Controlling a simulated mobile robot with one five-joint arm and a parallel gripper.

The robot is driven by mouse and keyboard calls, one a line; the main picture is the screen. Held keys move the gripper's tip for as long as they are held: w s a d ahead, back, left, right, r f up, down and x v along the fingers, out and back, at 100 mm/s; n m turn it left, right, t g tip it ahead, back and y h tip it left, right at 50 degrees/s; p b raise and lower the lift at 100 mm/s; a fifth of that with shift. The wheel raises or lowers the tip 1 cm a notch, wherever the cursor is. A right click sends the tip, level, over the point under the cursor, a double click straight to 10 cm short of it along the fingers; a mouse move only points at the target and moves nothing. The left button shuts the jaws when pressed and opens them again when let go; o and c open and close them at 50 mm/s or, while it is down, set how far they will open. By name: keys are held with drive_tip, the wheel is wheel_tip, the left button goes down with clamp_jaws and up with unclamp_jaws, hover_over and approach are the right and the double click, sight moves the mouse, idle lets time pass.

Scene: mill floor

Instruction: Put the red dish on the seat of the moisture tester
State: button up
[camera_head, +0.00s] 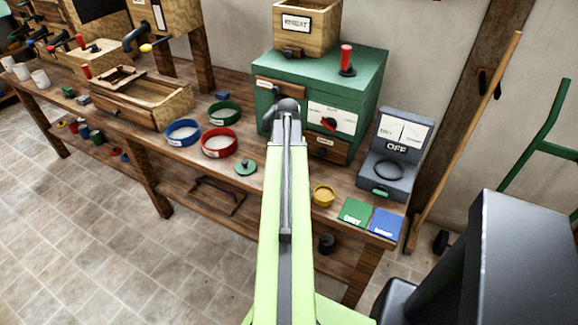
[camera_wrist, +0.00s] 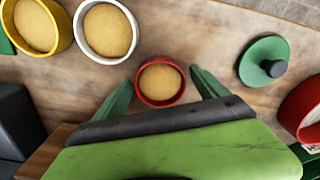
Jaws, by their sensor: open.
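The red dish (camera_wrist: 160,82) is a small round red-rimmed cup of yellow-brown grain on the wooden bench, in the wrist view. My gripper (camera_wrist: 161,88) is open, with one green finger on each side of the dish. I cannot tell whether the fingers touch it. In the head view my arm hides the dish and the fingers. The moisture tester (camera_head: 405,133) is a grey box reading OFF at the right end of the bench. Its seat (camera_head: 387,172) is a dark round recess on the front part, and looks empty.
A yellow dish (camera_wrist: 37,26) and a white dish (camera_wrist: 106,31) of grain stand near the red one. A green knobbed lid (camera_wrist: 264,62) and a larger red bowl (camera_wrist: 301,108) lie right. Green (camera_head: 355,211) and blue (camera_head: 386,223) cards lie before the tester. A green mill (camera_head: 320,85) stands behind.

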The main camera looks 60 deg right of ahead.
wheel_tip(320, 180, up, 12)
drive_tip(key=p, duration=1.2)
drive_tip(key=shift+r, duration=0.15)
drive_tip(key=w+a+n, duration=0.7)
drive_tip(key=w+a, duration=1.4)
drive_tip(key=a, duration=0.3)
drive_tip(key=w+a+n, duration=0.3)
drive_tip(key=w+a, duration=0.1)
drive_tip(key=a, duration=1)
drive_tip(key=shift+a, duration=0.4)
drive_tip(key=shift+o, duration=0.4)
drive_tip(key=a+n, duration=0.3)
drive_tip(key=a, duration=1.1)
drive_tip(key=shift+w+a+n, duration=0.25)
drive_tip(key=shift+a+n, duration=0.05)
drive_tip(key=shift+a, duration=0.05)
drive_tip(key=shift+c, duration=0.3)
